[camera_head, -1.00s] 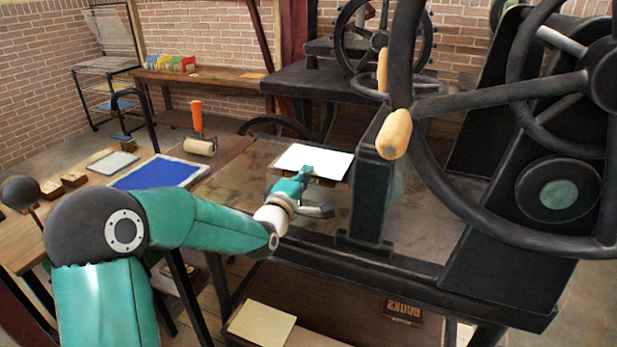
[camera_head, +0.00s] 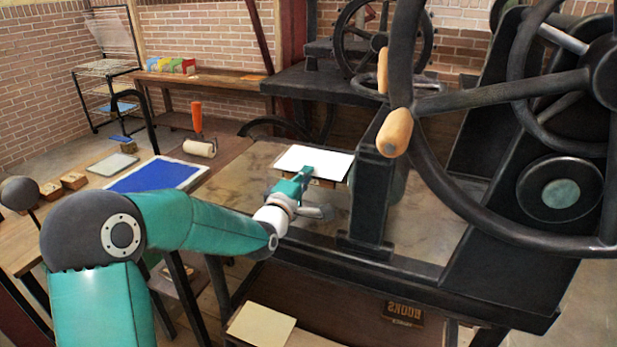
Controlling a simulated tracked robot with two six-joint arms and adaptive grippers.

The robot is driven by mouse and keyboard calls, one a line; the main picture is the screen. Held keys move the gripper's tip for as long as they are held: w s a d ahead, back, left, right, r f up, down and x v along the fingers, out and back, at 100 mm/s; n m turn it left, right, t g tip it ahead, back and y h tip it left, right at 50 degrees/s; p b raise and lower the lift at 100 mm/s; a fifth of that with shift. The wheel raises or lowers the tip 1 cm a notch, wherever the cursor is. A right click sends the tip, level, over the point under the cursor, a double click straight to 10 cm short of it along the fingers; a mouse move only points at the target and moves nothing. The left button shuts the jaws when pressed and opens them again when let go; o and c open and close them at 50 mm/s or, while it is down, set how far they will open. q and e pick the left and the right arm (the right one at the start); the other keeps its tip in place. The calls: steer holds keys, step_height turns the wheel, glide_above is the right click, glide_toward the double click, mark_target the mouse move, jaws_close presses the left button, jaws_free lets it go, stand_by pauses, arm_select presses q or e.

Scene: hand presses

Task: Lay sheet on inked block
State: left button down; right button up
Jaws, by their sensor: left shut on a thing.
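A white sheet (camera_head: 316,159) lies level over the press bed (camera_head: 240,190), left of the black upright of the press. My left gripper (camera_head: 306,176) is shut on the near edge of the sheet. A brownish block (camera_head: 322,182) shows under the sheet's near edge; the rest of it is hidden. I cannot tell whether the sheet touches the block all over. My right gripper is not in view.
The large black handwheel (camera_head: 470,105) with wooden handles and the press upright (camera_head: 372,200) stand close on the right. A blue ink slab (camera_head: 158,174) and a roller (camera_head: 199,147) lie on the left table. A cream sheet (camera_head: 261,325) and a lettered block (camera_head: 404,312) are on the lower shelf.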

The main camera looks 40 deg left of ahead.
arm_select(q)
steer(key=shift+d+f+g+b, duration=0.1)
steer(key=shift+f+g+b, duration=0.2)
steer(key=shift+f+b, duration=1.45)
stand_by(4.8)
steer(key=shift+r+b, duration=0.65)
steer(key=c, duration=1.2)
jaws_free()
steer(key=shift+o, duration=0.2)
steer(key=shift+w+f, duration=0.1)
steer(key=shift+w, duration=0.05)
steer(key=shift+r, duration=0.35)
steer(key=shift+r, duration=0.1)
steer(key=o, duration=0.4)
